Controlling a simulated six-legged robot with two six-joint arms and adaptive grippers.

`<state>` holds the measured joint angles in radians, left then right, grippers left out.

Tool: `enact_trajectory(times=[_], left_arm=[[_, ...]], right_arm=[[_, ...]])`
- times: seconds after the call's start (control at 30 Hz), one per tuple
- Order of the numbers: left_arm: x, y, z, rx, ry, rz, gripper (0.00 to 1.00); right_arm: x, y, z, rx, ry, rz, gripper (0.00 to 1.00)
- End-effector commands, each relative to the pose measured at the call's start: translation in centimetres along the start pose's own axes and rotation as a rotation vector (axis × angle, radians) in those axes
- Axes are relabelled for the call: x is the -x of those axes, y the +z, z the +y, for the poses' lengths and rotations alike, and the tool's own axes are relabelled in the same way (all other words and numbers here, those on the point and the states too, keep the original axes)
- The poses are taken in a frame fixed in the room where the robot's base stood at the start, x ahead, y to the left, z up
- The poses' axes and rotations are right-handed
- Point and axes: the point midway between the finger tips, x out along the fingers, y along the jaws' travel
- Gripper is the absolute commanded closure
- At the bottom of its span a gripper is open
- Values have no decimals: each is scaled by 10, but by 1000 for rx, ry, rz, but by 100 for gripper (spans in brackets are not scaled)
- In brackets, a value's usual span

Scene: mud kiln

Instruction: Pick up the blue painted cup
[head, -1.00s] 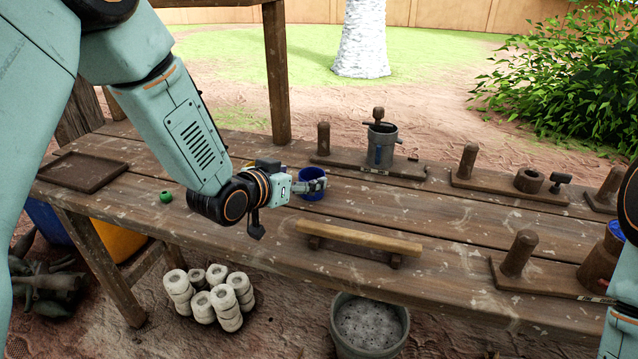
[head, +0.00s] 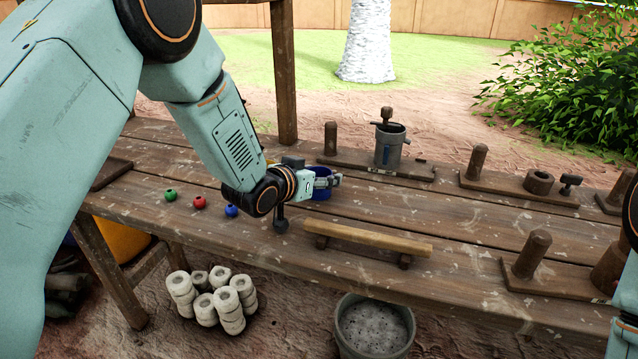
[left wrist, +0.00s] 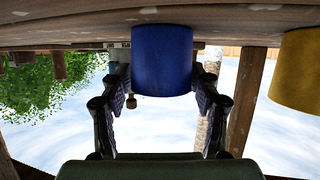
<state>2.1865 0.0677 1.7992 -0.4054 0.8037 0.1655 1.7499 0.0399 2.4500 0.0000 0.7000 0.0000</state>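The blue painted cup (head: 319,193) stands on the wooden bench, partly hidden behind my left gripper (head: 328,181). In the left wrist view, which is upside down, the blue cup (left wrist: 162,60) sits between the two fingers of my left gripper (left wrist: 162,85). The fingers are spread, one on each side of the cup, with narrow gaps between their tips and its wall. The cup still rests on the bench. My right gripper is not in view; only part of my right arm shows at the right edge.
A yellow cup (left wrist: 296,68) stands beside the blue one. Green (head: 170,195), red (head: 199,202) and blue (head: 231,211) beads lie left of my gripper. A wooden bar (head: 368,239) on supports lies in front. A grey pot (head: 389,147) stands on a board behind.

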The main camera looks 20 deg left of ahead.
Motion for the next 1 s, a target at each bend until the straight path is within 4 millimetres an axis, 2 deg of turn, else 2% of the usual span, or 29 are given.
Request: enact_trajectory(times=[0.07, 0.4, 0.67, 0.77, 1.0], left_arm=[[0, 0, 0, 0, 0, 0, 48], [0, 0, 0, 0, 0, -1, 77], [1, -2, 0, 0, 0, 0, 77], [6, -14, 0, 0, 0, 2, 77], [24, -59, 2, -1, 0, 4, 77]], right_arm=[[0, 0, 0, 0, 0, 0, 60], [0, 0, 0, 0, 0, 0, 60], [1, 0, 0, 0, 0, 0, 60], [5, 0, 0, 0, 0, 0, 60], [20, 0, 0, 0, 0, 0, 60]])
